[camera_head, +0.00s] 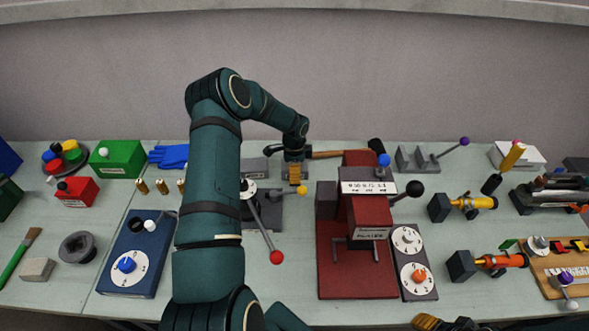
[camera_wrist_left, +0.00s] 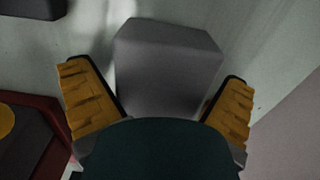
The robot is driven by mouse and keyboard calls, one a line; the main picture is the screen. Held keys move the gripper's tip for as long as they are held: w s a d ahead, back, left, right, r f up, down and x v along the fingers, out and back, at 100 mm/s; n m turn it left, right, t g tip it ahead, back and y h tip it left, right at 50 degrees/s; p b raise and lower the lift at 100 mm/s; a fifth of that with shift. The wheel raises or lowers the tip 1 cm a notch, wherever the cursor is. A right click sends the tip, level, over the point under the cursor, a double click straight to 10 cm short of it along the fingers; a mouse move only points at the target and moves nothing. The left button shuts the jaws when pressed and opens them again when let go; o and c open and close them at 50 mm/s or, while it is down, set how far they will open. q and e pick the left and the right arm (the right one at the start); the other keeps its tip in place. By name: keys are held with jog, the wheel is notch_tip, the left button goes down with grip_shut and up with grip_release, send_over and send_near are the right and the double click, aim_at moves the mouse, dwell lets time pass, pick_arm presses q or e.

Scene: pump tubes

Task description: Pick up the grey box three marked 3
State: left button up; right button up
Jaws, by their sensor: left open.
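In the left wrist view a plain grey box (camera_wrist_left: 168,62) lies between the two yellow-padded fingers of my open left gripper (camera_wrist_left: 160,100). No number shows on its visible faces, and its near end is hidden by my gripper's dark body. In the head view my left gripper (camera_head: 294,176) points down at the back of the table. A grey box (camera_head: 254,168) shows just left of it, partly behind my arm; I cannot tell if it is the same box. My right gripper (camera_head: 440,323) is only partly in view at the bottom edge, and its opening cannot be judged.
A dark red press (camera_head: 367,215) with a black-knobbed lever stands right of my left gripper. A red-knobbed lever (camera_head: 276,257) and a blue dial box (camera_head: 137,255) are near my arm. A wooden-handled hammer (camera_head: 340,154) lies behind. The wall is close at the back.

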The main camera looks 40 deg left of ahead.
pick_arm(q)
jog(key=c, duration=1.3)
jog(key=shift+o, duration=0.2)
jog(key=shift+r, duration=0.1)
